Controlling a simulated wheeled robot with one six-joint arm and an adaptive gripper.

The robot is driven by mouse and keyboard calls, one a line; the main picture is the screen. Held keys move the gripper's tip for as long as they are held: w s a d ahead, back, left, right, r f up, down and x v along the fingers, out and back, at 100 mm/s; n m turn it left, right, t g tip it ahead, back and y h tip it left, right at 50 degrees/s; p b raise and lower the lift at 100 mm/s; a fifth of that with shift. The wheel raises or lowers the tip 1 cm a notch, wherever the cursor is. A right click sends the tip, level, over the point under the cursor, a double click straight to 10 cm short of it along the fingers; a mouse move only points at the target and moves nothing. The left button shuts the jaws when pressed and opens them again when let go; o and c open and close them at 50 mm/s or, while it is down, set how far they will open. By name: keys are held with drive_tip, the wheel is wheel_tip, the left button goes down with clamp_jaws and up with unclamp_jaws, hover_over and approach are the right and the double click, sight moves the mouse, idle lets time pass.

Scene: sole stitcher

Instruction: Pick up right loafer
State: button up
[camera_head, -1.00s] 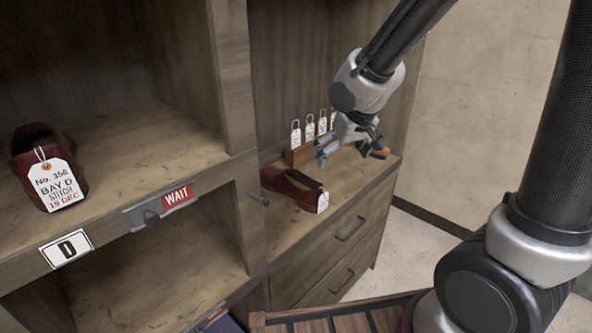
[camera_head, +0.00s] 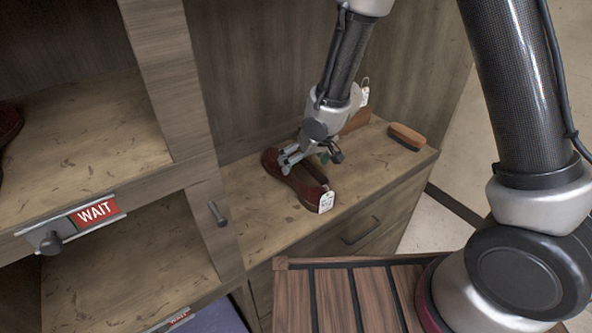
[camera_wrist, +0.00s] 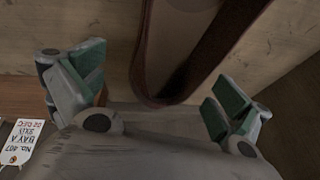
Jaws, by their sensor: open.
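A dark red-brown loafer (camera_head: 314,193) lies on the wooden cabinet top, with a white tag (camera_head: 326,202) at its near end. The tag's writing is too small to read. My gripper (camera_head: 311,159) is open just above the loafer's far part, one finger on each side. In the wrist view the loafer (camera_wrist: 143,50) runs up from between the spread fingers (camera_wrist: 158,92), with a gap on both sides. No grip on it shows. Another dark red shoe (camera_head: 8,122) is cut off at the left edge, on the shelf.
A wooden block (camera_head: 356,121) with tags stands behind my gripper. One tag (camera_wrist: 22,141) reads "No. 407 BAY A". A brown brush (camera_head: 407,136) lies to the right. A post (camera_head: 217,213) sticks out of the left upright. A slatted wooden surface (camera_head: 335,300) is in front.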

sight(296, 170)
drive_tip(key=x, duration=0.5)
drive_tip(key=shift+a, duration=0.25)
drive_tip(key=c, duration=1.3)
